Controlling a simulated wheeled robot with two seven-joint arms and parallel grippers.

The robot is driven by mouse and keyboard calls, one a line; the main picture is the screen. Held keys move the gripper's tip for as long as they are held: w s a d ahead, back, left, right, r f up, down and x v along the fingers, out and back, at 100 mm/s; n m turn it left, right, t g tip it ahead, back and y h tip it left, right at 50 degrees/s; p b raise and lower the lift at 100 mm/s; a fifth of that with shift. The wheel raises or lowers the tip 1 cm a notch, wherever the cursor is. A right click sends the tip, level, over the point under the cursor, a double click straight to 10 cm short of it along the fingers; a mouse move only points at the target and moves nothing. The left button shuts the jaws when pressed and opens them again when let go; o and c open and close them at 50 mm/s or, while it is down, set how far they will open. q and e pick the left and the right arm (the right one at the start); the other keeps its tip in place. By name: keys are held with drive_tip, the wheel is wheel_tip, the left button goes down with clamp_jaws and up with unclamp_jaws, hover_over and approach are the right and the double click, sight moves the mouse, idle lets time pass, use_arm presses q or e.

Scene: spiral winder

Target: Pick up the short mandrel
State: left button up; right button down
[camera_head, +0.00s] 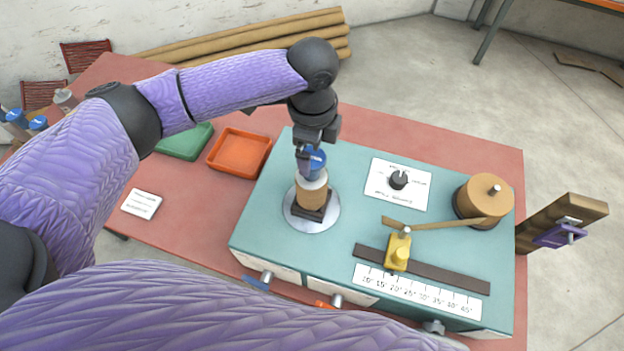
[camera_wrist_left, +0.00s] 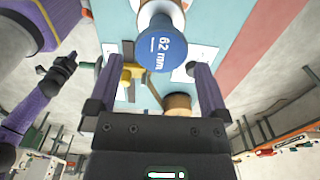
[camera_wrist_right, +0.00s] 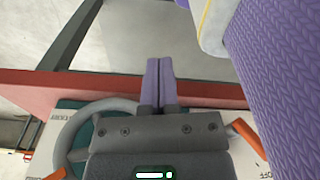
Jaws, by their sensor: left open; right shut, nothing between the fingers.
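A mandrel with a blue cap (camera_head: 313,165) stands upright on the teal winding machine, with a brown sleeve below the cap and a round metal plate under it. In the left wrist view the blue cap (camera_wrist_left: 163,45) reads "62 mm". The frames do not show whether this is the short mandrel. My left gripper (camera_head: 310,155) is open at the cap, which shows between its fingertips (camera_wrist_left: 157,65) in the left wrist view; contact cannot be told. My right gripper (camera_wrist_right: 160,62) is shut and empty, and I do not make it out in the head view.
Other blue-capped pieces (camera_head: 38,123) stand at the far left. An orange tray (camera_head: 240,152) and a green tray (camera_head: 185,142) lie left of the machine. A yellow guide (camera_head: 398,250) and a brown roll (camera_head: 484,201) are on its right. A grey handwheel (camera_wrist_right: 62,150) is near my right gripper.

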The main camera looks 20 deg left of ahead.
sight(311, 184)
use_arm(q)
wheel_tip(311, 184, down, 4)
drive_tip(key=shift+a+r, duration=0.1)
clamp_jaws()
idle(0.4)
